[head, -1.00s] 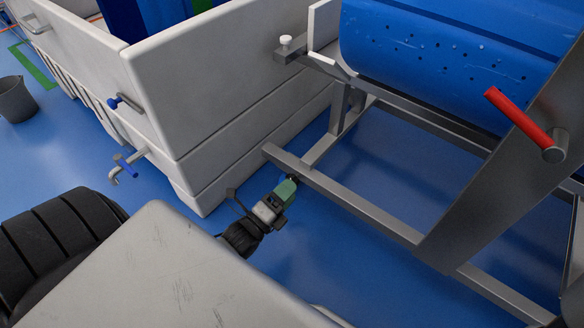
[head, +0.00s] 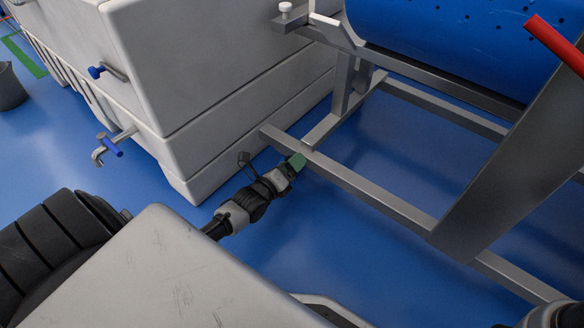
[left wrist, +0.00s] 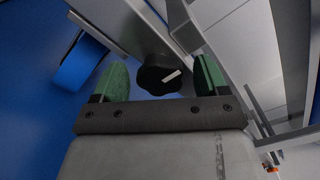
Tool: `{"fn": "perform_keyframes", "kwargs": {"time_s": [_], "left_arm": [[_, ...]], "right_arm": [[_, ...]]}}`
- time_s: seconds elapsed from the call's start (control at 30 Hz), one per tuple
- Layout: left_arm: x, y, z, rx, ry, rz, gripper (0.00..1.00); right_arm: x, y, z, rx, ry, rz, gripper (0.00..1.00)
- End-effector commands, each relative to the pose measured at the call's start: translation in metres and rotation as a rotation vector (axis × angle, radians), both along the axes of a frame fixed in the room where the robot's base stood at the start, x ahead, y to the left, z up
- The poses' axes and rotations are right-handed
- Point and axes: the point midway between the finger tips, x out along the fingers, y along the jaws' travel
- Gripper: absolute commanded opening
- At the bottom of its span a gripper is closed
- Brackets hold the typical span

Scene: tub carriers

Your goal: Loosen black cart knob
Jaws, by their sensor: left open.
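The black cart knob (left wrist: 158,75) has a white mark on its face. In the left wrist view it sits between the two green-padded fingers of my left gripper (left wrist: 160,80). The gripper is open, with a finger on each side of the knob; a gap shows at least on the right, and I cannot tell about contact on the left. In the head view my left gripper (head: 297,162) is at the low steel frame of the cart (head: 365,187), and the knob is hidden there.
A large pale tub (head: 200,70) stands left of my left gripper, close to the arm. A blue drum (head: 430,45) and a red handle (head: 555,45) are above the frame. Blue floor is open between the frame bars.

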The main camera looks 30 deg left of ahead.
Motion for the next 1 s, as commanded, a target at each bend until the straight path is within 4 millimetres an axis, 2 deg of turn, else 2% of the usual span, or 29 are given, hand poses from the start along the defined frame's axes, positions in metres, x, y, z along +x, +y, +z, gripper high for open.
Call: {"fn": "perform_keyframes", "kwargs": {"time_s": [0.37, 0.67, 1.0], "left_arm": [[0.0057, -0.0005, 0.0006, 0.0, 0.001, -0.001, 0.72], [0.0055, -0.0005, 0.0004, 0.0, 0.001, -0.001, 0.27], [0.0054, -0.0009, 0.0021, -0.046, 0.004, -0.001, 0.25]], "right_arm": [[-0.0003, 0.0001, -0.0033, -0.001, -0.001, 0.0, 0.43], [-0.0003, 0.0001, -0.0034, -0.001, -0.001, 0.0, 0.43], [-0.0001, 0.0001, 0.0037, -0.001, 0.0, 0.0, 0.43]]}}
